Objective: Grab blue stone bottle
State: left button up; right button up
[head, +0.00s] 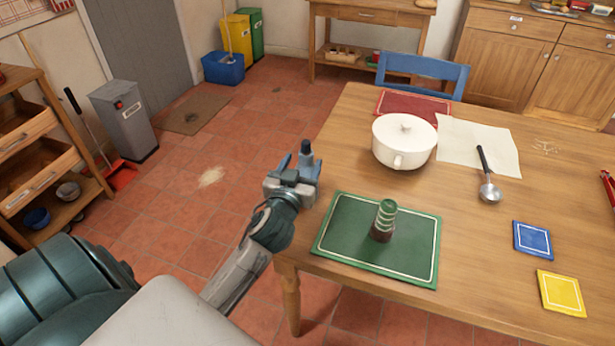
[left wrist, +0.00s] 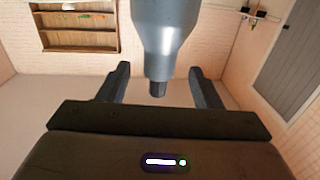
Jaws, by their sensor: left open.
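The blue stone bottle (head: 306,148) shows its dark neck and grey-blue shoulder just above my left gripper (head: 296,168) in the head view, by the table's left edge. Its lower part is hidden behind the gripper, so I cannot tell what it stands on. In the left wrist view the bottle (left wrist: 165,30) comes in from the top with its narrow dark neck pointing down the picture, between the two fingers of my left gripper (left wrist: 158,85). The fingers are open, with a visible gap on each side of the neck. My right gripper is not in view.
A green-banded bottle (head: 386,212) stands on a green mat (head: 340,240) close by. A white lidded pot (head: 403,150), a ladle (head: 488,190), and blue (head: 533,239) and yellow (head: 561,293) squares lie farther right. The tiled floor is left of the table.

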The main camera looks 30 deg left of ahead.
pick_arm(q)
jog(key=shift+w+a, duration=0.1)
jog(key=shift+w, duration=0.25)
jog(key=p+x, duration=0.1)
jog(key=x, duration=0.3)
jog(key=shift+w+r+p, duration=0.1)
jog(key=shift+r+p, duration=0.1)
jog(key=shift+p, duration=0.1)
jog(key=shift+w+a+f, duration=0.1)
jog(key=shift+w+a, duration=0.05)
jog(key=shift+w, duration=0.25)
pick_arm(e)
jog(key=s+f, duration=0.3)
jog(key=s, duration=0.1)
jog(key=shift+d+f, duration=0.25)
pick_arm(q)
grip_shut()
